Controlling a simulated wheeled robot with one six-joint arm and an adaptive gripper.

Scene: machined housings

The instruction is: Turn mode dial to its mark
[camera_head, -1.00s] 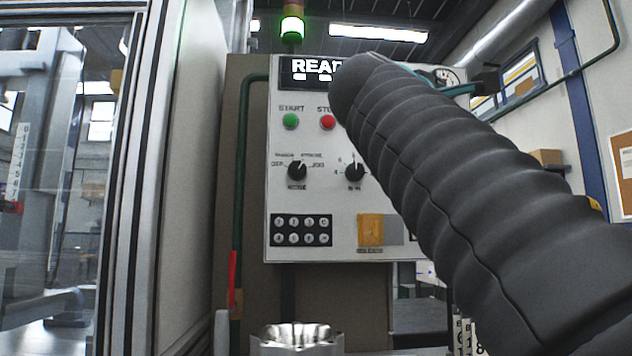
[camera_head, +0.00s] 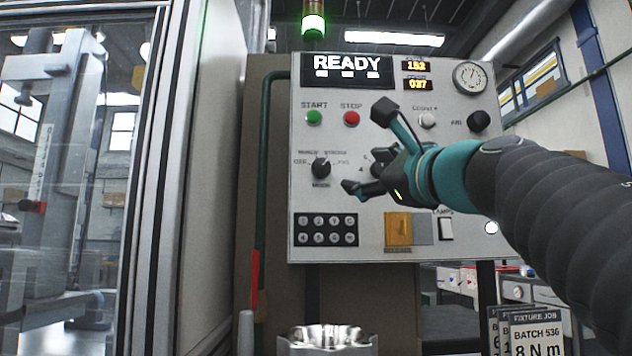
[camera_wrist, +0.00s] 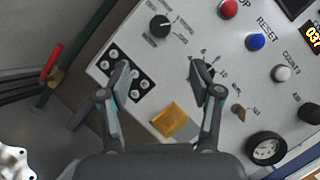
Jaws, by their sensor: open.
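The mode dial (camera_head: 321,168) is a black round knob on the white control panel, with printed position labels around its top and the word MODE below. It also shows in the wrist view (camera_wrist: 160,26), beyond the fingertips; a pale pointer line on it is too small to read surely against its labels. My gripper (camera_head: 367,150) is open and empty, its fingers spread in front of the panel, to the right of the mode dial and apart from it. In the wrist view my gripper (camera_wrist: 161,72) spans the panel area below the dial. The fingers partly hide a second dial.
Near the mode dial are a green START button (camera_head: 314,117), a red STOP button (camera_head: 351,118), a black keypad (camera_head: 326,230) and a yellow flap (camera_head: 398,229). A green pipe (camera_head: 267,180) runs left of the panel. A metal housing (camera_head: 325,337) stands below.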

